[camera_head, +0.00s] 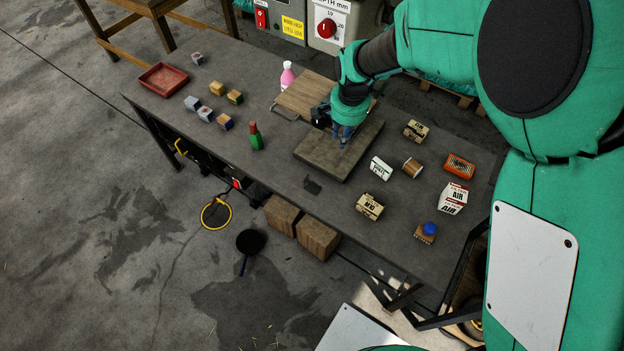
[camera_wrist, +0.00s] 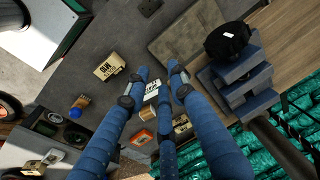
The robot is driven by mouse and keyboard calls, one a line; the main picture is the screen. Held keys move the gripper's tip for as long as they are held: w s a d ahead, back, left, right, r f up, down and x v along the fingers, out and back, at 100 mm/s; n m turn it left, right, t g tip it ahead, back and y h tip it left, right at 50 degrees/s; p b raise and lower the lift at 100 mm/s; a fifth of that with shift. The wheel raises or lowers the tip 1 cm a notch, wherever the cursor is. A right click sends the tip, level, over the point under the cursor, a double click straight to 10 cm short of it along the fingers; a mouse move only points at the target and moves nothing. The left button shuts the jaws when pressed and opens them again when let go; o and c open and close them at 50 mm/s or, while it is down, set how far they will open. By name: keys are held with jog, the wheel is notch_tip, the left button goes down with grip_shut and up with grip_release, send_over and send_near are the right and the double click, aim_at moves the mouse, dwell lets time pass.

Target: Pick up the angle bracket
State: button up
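A small dark, flat piece (camera_head: 312,185) lies near the front edge of the grey table, left of the white box; it may be the angle bracket, but it is too small to be sure. It also seems to show at the top of the wrist view (camera_wrist: 146,7). My gripper (camera_head: 343,139) is over the grey slab (camera_head: 318,160), behind and to the right of the dark piece. In the wrist view its blue fingers (camera_wrist: 158,82) are spread, with nothing held between them. The white box (camera_wrist: 151,94) shows beyond the fingertips.
Several boxes, a spool (camera_head: 412,168) and a blue-knobbed brush (camera_head: 426,232) stand on the right. A green bottle (camera_head: 256,136), small blocks and a red tray (camera_head: 163,79) are on the left. A wooden board (camera_head: 305,95) and pink bottle (camera_head: 288,76) are behind.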

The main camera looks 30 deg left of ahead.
jog(key=s+a+f, duration=0.3)
jog(key=a+f, duration=0.3)
jog(key=f, duration=0.2)
jog(key=s+a+f, duration=0.4)
jog(key=a+f, duration=0.1)
jog(key=f, duration=0.2)
jog(key=g+h+b, duration=0.1)
send_over(306, 184)
jog(key=f, duration=0.5)
jog(key=shift+w+a+f, duration=0.15)
jog(key=shift+w+a, duration=0.1)
jog(key=shift+w, duration=0.05)
jog(key=shift+d+f, duration=0.15)
jog(key=shift+f, duration=0.2)
jog(key=shift+f+b, duration=0.5)
jog(key=shift+f, duration=2)
grip_shut()
